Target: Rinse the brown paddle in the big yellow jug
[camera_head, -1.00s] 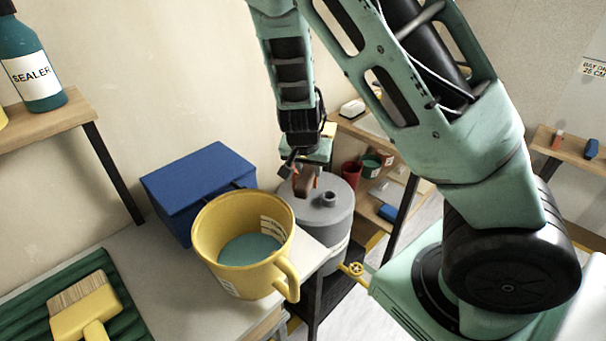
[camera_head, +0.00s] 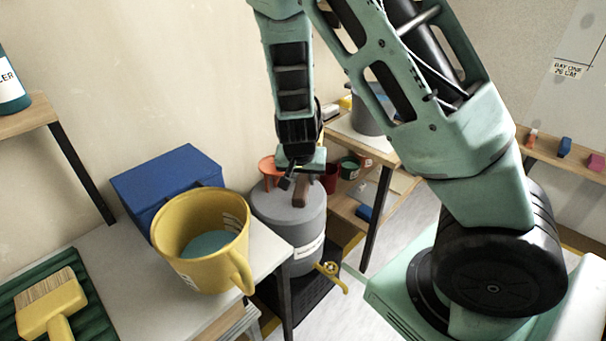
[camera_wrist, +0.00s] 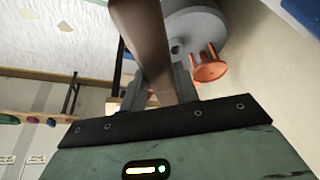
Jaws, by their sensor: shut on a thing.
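The brown paddle (camera_head: 301,190) is in my gripper (camera_head: 291,178), over or in front of the grey drum in the head view. In the wrist view my gripper (camera_wrist: 160,86) is shut on the paddle (camera_wrist: 143,35), which extends up out of the frame. The big yellow jug (camera_head: 170,232) stands on the worktable to the left of my gripper, clearly apart from the paddle. Its mouth is open and blue-green liquid (camera_head: 212,244) shows inside. Its handle faces front right.
A blue box (camera_head: 165,175) stands behind the jug. A yellow-handled brush (camera_head: 55,310) lies on a green ribbed tray (camera_head: 97,325). The grey drum (camera_head: 290,225) stands right of the table, with an orange object (camera_head: 268,167) behind my gripper. Shelves line the back right.

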